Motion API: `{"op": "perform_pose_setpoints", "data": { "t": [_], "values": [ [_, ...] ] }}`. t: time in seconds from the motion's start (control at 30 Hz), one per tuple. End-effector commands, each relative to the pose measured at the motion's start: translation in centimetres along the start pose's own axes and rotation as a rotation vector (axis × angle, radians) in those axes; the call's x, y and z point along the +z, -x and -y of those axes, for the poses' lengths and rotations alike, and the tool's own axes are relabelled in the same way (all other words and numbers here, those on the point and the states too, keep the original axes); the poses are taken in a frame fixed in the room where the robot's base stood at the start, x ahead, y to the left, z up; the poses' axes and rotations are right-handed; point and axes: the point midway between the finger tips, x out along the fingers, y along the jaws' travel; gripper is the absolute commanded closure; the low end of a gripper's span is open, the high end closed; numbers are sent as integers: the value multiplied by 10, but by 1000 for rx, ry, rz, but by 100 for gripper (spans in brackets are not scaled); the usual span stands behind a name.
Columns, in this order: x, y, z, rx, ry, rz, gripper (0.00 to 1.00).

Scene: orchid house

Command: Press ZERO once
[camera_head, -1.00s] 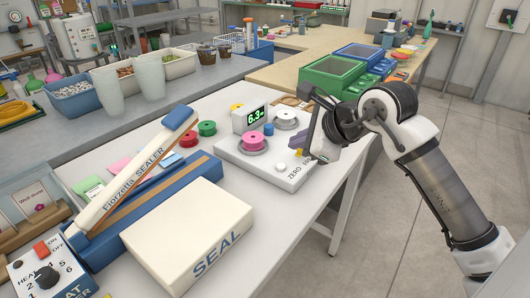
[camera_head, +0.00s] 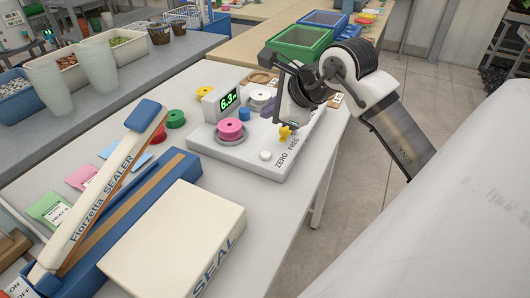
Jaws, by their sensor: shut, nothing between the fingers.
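A white device (camera_head: 228,158) stands on the white table, with a green-lit display (camera_head: 228,101) reading 6.3. A round white button (camera_head: 265,155) sits by the ZERO lettering on its front right. A yellow knob (camera_head: 285,132) is near the FREE lettering. A pink spool (camera_head: 230,129) and a white spool (camera_head: 261,98) stand on the device, with a small blue piece (camera_head: 244,114) between them. My gripper (camera_head: 270,113) is shut and empty, above the device's back right part, behind the ZERO button and apart from it. It hides part of the device's back right.
A heat sealer (camera_head: 125,200) with a cream SEAL block (camera_head: 165,240) fills the table's front left. Green (camera_head: 175,118), red and yellow spools lie left of the device. Green (camera_head: 298,47) and blue bins stand on the wooden table behind.

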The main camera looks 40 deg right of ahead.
Motion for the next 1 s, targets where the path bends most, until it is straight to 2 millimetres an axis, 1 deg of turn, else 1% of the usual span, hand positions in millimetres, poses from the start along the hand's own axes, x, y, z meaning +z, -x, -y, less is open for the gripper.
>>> {"op": "perform_pose_setpoints", "data": {
  "t": [0.27,0.47,0.7,0.83,1.0],
  "values": [
    [-8,-12,-9,1,-1,1,100],
    [-21,-30,-22,2,-2,1,100],
    [-40,-56,-41,0,-1,0,100],
    [-44,-61,-44,0,0,0,100],
    [-45,-62,-45,0,0,0,100]
  ]
}}
